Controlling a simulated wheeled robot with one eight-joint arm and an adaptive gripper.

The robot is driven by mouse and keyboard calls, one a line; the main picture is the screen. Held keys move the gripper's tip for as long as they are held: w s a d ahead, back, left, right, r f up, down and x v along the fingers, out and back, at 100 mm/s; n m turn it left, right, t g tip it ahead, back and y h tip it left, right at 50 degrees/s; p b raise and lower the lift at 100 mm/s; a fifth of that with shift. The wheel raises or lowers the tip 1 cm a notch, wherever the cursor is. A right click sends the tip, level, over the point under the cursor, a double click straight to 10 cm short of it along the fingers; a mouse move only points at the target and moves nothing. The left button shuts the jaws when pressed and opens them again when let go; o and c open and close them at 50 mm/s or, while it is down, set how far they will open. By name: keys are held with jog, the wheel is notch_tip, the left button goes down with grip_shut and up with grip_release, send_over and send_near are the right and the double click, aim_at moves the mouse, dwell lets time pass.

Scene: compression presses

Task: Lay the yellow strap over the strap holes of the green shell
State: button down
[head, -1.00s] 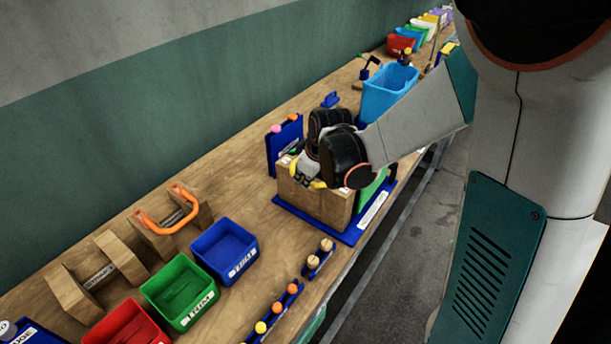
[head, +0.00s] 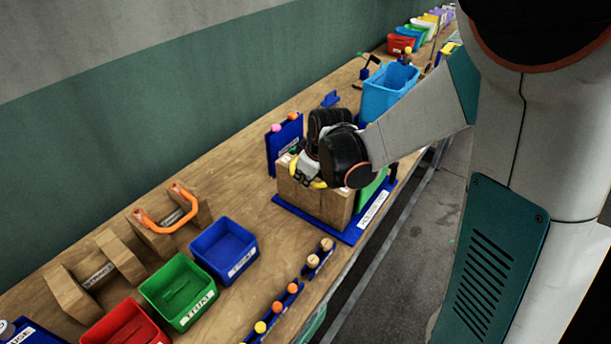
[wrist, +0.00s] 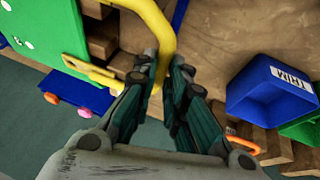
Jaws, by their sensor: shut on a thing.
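The yellow strap (wrist: 150,22) is a thick bent piece in the wrist view; my gripper (wrist: 164,72) is shut on it. In the head view a bit of the strap (head: 319,183) shows beneath my gripper (head: 308,175), above the wooden block of the press. The green shell (wrist: 58,22) stands at the upper left of the wrist view, with pale round spots on its face.
The wooden block (head: 322,205) stands on a blue base (head: 352,235). A blue panel with pink and orange knobs (head: 284,143) is behind it. A light-blue bin (head: 388,95) stands beyond. Blue (head: 224,250) and green (head: 178,290) trays are nearer, with bare bench between.

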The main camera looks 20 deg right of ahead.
jog(key=c, duration=1.5)
grip_release()
jog(key=shift+c, duration=0.2)
jog(key=a+v, duration=0.1)
jog(key=v, duration=1.1)
jog(key=s+f+m+t+b, duration=0.1)
jog(key=s+m+b, duration=0.2)
jog(key=s, duration=0.6)
jog(key=s+f+m+t+b, duration=0.1)
jog(key=s+f+m+b, duration=0.1)
jog(key=s, duration=0.6)
jog(key=m+b, duration=0.1)
jog(key=m, duration=0.1)
jog(key=shift+s+f+m+h, duration=0.3)
jog(key=shift+s+m+h, duration=0.05)
jog(key=shift+m+h, duration=0.05)
